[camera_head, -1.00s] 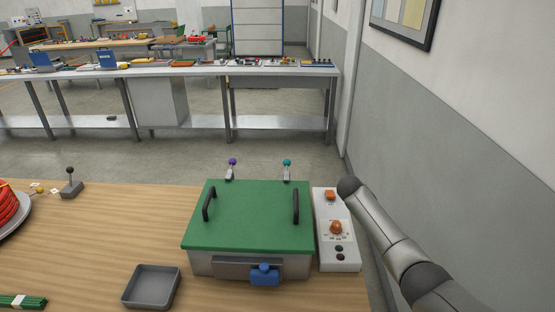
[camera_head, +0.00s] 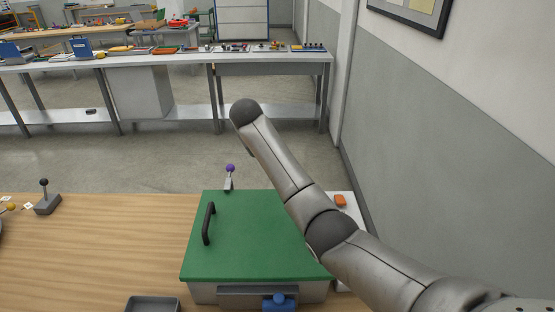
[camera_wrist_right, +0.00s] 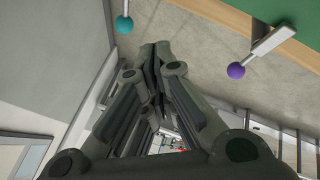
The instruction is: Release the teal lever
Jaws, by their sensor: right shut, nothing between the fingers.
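The teal lever's ball knob (camera_wrist_right: 124,24) shows at the top of the right wrist view, left of my fingers, on a short pale stem cut off by the frame edge. In the head view my right arm covers the teal lever. The purple lever (camera_head: 230,169) stands at the back edge of the green-lidded box (camera_head: 245,235); its knob (camera_wrist_right: 236,70) is right of my fingers in the wrist view. My right gripper (camera_wrist_right: 155,58) is shut and empty, apart from both knobs. My left gripper is not in view.
A black handle (camera_head: 208,223) is on the lid and a blue latch (camera_head: 278,302) at its front. A control panel with an orange button (camera_head: 340,200) is partly hidden by my arm. A grey tray (camera_head: 152,304) and a small joystick (camera_head: 46,198) are at left.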

